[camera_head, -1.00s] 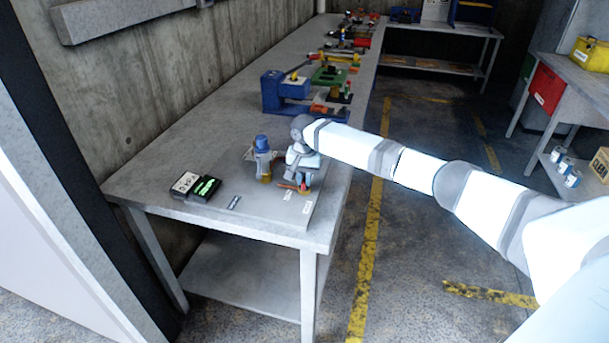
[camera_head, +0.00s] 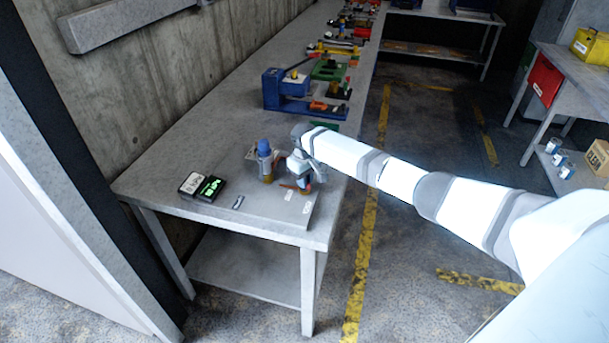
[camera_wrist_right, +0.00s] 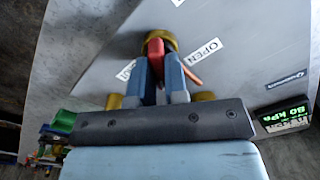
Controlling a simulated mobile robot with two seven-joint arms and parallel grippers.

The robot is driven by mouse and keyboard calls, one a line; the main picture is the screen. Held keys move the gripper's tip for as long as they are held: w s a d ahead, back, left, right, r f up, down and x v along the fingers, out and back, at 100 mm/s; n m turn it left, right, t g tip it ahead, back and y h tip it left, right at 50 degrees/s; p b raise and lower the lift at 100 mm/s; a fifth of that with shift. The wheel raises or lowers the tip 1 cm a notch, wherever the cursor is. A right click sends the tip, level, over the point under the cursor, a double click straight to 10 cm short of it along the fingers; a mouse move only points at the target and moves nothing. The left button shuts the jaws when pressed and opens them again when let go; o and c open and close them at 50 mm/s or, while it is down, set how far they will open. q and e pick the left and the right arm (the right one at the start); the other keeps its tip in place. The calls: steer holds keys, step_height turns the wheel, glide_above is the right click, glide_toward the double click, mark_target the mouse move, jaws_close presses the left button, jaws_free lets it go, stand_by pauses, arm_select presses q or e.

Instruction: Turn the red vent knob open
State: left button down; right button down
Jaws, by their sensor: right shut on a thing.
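The red vent knob (camera_wrist_right: 155,47) sits on a round brass base (camera_wrist_right: 161,37) in the right wrist view, its red lever pointing out towards the lower right. My right gripper (camera_wrist_right: 162,66) is shut on it, with its two blue fingers on either side of the red part. A white "OPEN" label (camera_wrist_right: 204,52) lies to the right of the knob. A second label (camera_wrist_right: 125,71) is partly hidden at its left. In the head view my right gripper (camera_head: 299,182) is at the bench's near corner, and the red lever (camera_head: 289,187) shows beside it. My left gripper is not in view.
A blue-topped fitting (camera_head: 264,150) stands just left of my right gripper. A black gauge with a green display (camera_head: 210,187) lies further left; it reads about 80 kPa in the wrist view (camera_wrist_right: 285,115). A blue press (camera_head: 285,88) stands further back on the bench.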

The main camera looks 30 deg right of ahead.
steer(key=n+p, duration=0.1)
steer(key=n, duration=0.5)
steer(key=shift+n, duration=0.3)
stand_by(0.5)
steer(key=c, duration=1.1)
jaws_free()
steer(key=shift+c, duration=0.2)
steer(key=shift+r, duration=0.1)
step_height(320, 180, up, 14)
steer(key=shift+f+b, duration=0.2)
steer(key=shift+b, duration=0.25)
